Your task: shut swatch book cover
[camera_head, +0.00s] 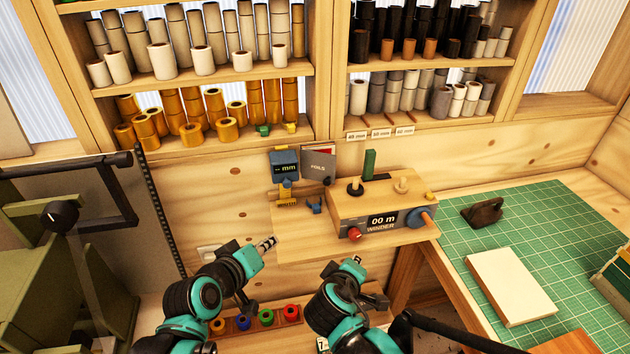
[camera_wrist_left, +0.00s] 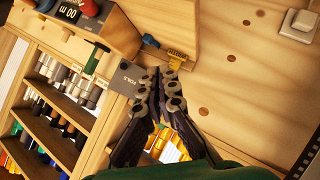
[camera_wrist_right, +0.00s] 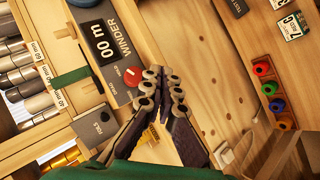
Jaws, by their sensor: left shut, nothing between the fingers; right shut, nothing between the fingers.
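The swatch book (camera_head: 318,167), marked FOILS, stands against the back wall left of the winder. Its dark grey cover faces out, and red and white show along its top edge. I cannot tell how far the cover stands open. The book also shows in the left wrist view (camera_wrist_left: 124,76), beside the fingertips, and in the right wrist view (camera_wrist_right: 93,122). My left gripper (camera_head: 268,243) is shut and empty, in front of and below the book. My right gripper (camera_head: 354,262) is shut and empty, lower and further right, in front of the winder shelf.
The winder (camera_head: 382,215), with a red knob and a 00 m display, stands right of the book. A blue mm gauge (camera_head: 285,164) is left of the book. A rack of coloured spools (camera_head: 266,317) lies below. A green cutting mat (camera_head: 540,240) is at right.

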